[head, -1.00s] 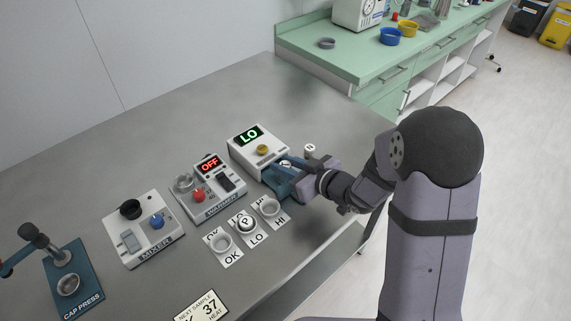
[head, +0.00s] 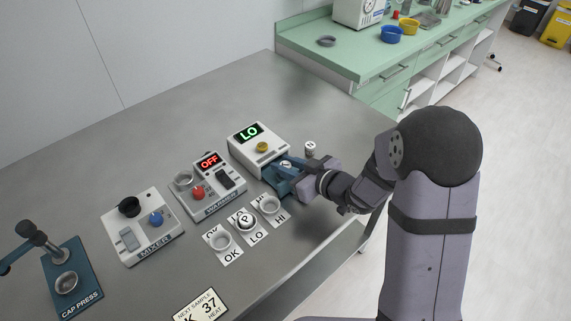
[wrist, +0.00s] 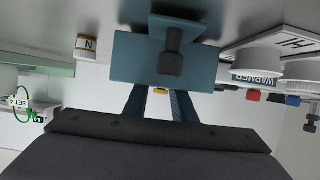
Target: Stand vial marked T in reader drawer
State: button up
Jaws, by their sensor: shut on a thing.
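The reader (head: 245,142) is a white box with a green LO display and a yellow button. Its blue drawer (head: 279,185) stands pulled out at the front; the drawer front with a dark knob (wrist: 171,52) fills the middle of the wrist view. My gripper (head: 288,165) is over the drawer, shut on a white-capped vial (head: 286,163). Its mark is too small to read. In the wrist view the blue fingers (wrist: 159,104) reach behind the drawer front, which hides their tips and the vial's foot.
Another vial (head: 310,148) marked N (wrist: 87,46) stands close beside the drawer. A vial marked P (head: 246,220) sits in the LO ring; the OK ring (head: 221,241) and HI ring (head: 269,205) look empty. The warmer (head: 207,188) and mixer (head: 142,229) stand to the left.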

jog(key=shift+s+f, duration=0.2)
jog(key=shift+f, duration=0.25)
jog(key=shift+r, duration=0.3)
jog(key=shift+w+r+p, duration=0.15)
jog(key=shift+r+p, duration=0.4)
jog(key=shift+p, duration=0.05)
jog(key=shift+r, duration=0.1)
dwell(0.5)
jog(key=shift+f+b, duration=0.55)
jog(key=shift+f, duration=0.35)
dwell(0.5)
